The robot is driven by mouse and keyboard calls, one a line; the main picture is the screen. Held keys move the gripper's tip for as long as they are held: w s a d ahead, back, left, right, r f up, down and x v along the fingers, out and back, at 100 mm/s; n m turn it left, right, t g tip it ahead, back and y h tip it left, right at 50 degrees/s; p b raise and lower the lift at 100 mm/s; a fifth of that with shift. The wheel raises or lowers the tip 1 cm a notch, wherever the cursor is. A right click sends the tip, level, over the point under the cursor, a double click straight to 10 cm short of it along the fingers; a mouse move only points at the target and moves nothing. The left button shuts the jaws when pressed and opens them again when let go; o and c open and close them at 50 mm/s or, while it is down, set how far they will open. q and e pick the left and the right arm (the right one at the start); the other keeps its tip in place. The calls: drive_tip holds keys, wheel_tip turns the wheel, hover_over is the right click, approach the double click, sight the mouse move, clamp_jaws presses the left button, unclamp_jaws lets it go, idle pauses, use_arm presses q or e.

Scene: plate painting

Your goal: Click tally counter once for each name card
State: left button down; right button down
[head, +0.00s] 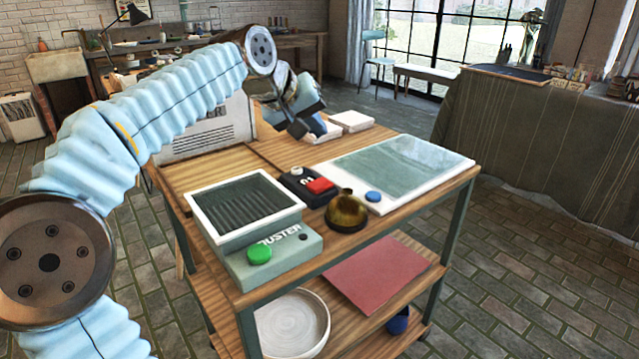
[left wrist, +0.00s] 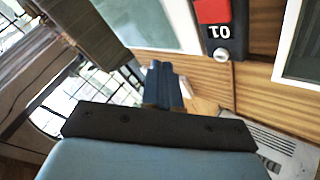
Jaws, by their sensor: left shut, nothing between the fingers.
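The tally counter (head: 302,183) is a small dark box on the wooden cart top, with a red button (head: 320,185), a white knob and a display that seems to read 01. It also shows at the top of the left wrist view (left wrist: 220,30). My left gripper (head: 298,130) is shut and empty, above the back of the cart, behind the counter and apart from it. Its dark fingers show together in the left wrist view (left wrist: 163,88). White flat blocks (head: 351,121) lie at the cart's back edge, one partly hidden by the gripper; I cannot tell whether they are name cards.
A duster box (head: 290,249) with a green button stands front left of the counter. A brass bell-like dome (head: 346,212) sits just in front of it. A white-framed panel (head: 455,161) with a blue button lies to the right. A grey vented machine (head: 205,143) stands behind.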

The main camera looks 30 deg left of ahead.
use_arm(q)
drive_tip(key=f, duration=0.1)
drive_tip(key=b, duration=0.6)
hover_over(316, 185)
wheel_tip(316, 185, down, 7)
drive_tip(key=shift+r, duration=0.2)
drive_tip(key=shift+f, duration=0.45)
drive_tip(key=shift+f, duration=0.15)
idle(0.9)
drive_tip(key=shift+f+b, duration=0.25)
drive_tip(key=shift+b, duration=0.2)
drive_tip(key=shift+f+b, duration=0.35)
drive_tip(key=shift+f, duration=0.15)
idle(0.4)
drive_tip(key=shift+r, duration=0.1)
drive_tip(key=shift+r+p, duration=0.8)
drive_tip(key=shift+p, duration=0.05)
